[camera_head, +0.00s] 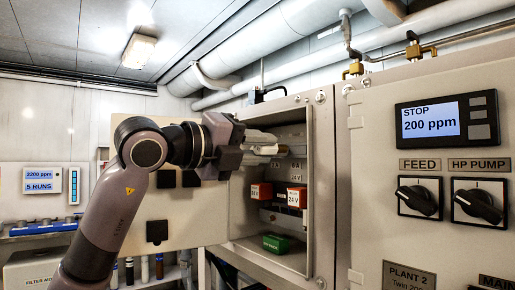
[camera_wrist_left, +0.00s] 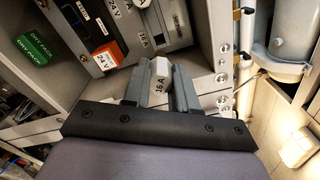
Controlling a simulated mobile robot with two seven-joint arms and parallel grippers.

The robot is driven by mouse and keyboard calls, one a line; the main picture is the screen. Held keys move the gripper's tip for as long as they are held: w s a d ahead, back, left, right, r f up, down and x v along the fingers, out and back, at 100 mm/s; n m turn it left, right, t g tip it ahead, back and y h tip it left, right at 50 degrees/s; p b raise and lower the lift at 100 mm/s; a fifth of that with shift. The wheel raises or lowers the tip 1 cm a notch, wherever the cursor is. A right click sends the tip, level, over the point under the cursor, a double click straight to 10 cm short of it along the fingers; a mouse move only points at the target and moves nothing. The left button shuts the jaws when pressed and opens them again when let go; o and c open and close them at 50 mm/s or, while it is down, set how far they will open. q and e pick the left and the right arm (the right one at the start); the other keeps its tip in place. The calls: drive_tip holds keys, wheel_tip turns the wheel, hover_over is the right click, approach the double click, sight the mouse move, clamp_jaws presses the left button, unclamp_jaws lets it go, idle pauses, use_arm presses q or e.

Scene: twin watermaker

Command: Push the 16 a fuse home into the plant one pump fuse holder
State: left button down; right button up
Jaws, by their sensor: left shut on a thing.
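In the head view my left gripper (camera_head: 268,143) reaches from the left into the upper part of the open cabinet (camera_head: 318,190). Labels reading 24 V and 16 A (camera_wrist_left: 143,41) sit on the panel just beyond the fuse. Whether the fuse touches a holder cannot be told, and the pump fuse holder itself is not clearly seen. My right gripper is in neither view.
Below the fingers, inside the cabinet, are orange-and-white 24 V blocks (camera_head: 294,197) and a green dry pack (camera_head: 276,243). The open cabinet door (camera_head: 200,225) stands left. A control panel with a display (camera_head: 447,118) and knobs (camera_head: 417,198) is right.

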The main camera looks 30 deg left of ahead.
sight(285, 148)
use_arm(q)
drive_tip(key=p+x, duration=0.1)
drive_tip(key=x, duration=0.1)
drive_tip(key=shift+w+d+r, duration=0.1)
drive_tip(key=shift+w+d, duration=0.05)
drive_tip(key=shift+w, duration=0.1)
drive_tip(key=shift+p+x, duration=0.45)
drive_tip(key=shift+x, duration=0.95)
drive_tip(key=shift+b, duration=0.35)
idle(0.4)
drive_tip(key=shift+w, duration=0.15)
drive_tip(key=shift+w+d, duration=0.1)
drive_tip(key=shift+w, duration=0.2)
drive_tip(key=shift+p+x, duration=0.75)
drive_tip(key=shift+x, duration=0.45)
drive_tip(key=shift+w+d, duration=0.15)
drive_tip(key=shift+w, duration=0.15)
drive_tip(key=shift+w, duration=0.1)
